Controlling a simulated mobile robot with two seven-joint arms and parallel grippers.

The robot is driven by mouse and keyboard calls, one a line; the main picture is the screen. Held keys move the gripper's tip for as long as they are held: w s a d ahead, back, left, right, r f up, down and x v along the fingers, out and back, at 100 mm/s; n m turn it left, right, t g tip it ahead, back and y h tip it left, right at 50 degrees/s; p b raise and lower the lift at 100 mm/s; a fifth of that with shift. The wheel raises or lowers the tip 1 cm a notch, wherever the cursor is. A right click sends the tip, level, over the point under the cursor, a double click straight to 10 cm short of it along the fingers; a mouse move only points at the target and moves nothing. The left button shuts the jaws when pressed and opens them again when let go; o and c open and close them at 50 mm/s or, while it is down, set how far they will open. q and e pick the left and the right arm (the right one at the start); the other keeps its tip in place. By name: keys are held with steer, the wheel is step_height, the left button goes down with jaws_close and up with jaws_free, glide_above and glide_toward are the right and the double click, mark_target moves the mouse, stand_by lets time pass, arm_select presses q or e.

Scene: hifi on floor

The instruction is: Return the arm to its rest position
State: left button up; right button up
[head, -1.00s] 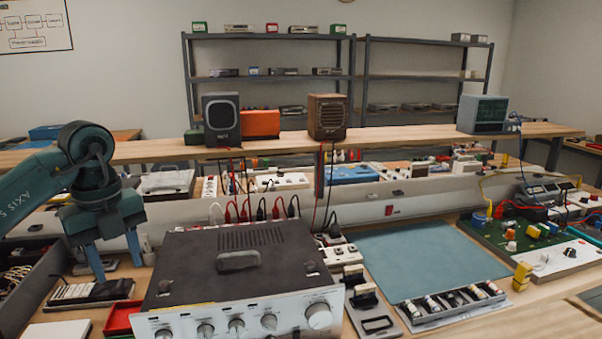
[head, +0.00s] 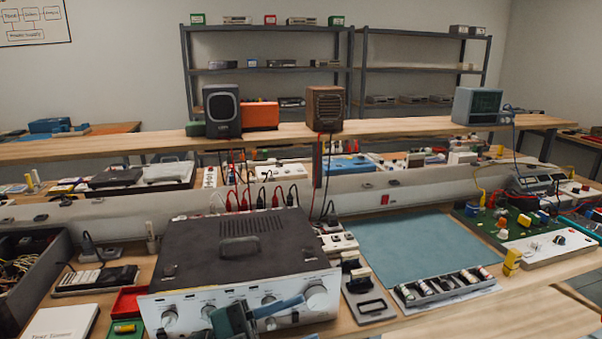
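My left gripper (head: 306,317), teal with blue fingers, is low at the bottom centre of the head view, cut off by the bottom edge. Its fingers point right. One blue finger shows in front of the amplifier's front panel, and what looks like the tip of the other shows at the picture's edge, apart from it. Nothing shows between them. The rest of the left arm is out of view. My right gripper is not in view.
A black-topped amplifier (head: 235,251) with a silver knob panel stands just behind the gripper. A teal mat (head: 420,252) lies right of it, with a battery tray (head: 446,286) in front. A red tray (head: 128,301) and a white booklet (head: 62,322) lie left.

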arm_select(q)
steer(key=a+f+n+t+y, duration=0.55)
steer(key=f+n+y, duration=0.2)
steer(key=n, duration=0.25)
steer(key=a+f+n+t+y, duration=0.4)
steer(key=f+n+t+y, duration=0.25)
steer(key=f+n, duration=0.2)
steer(key=s+a+f+n+g+y, duration=0.3)
steer(key=s+f+n+g, duration=0.1)
steer(key=s+f, duration=0.7)
steer(key=shift+s+a+f+g+y, duration=0.25)
steer(key=shift+s+g+y, duration=0.2)
steer(key=shift+g, duration=0.35)
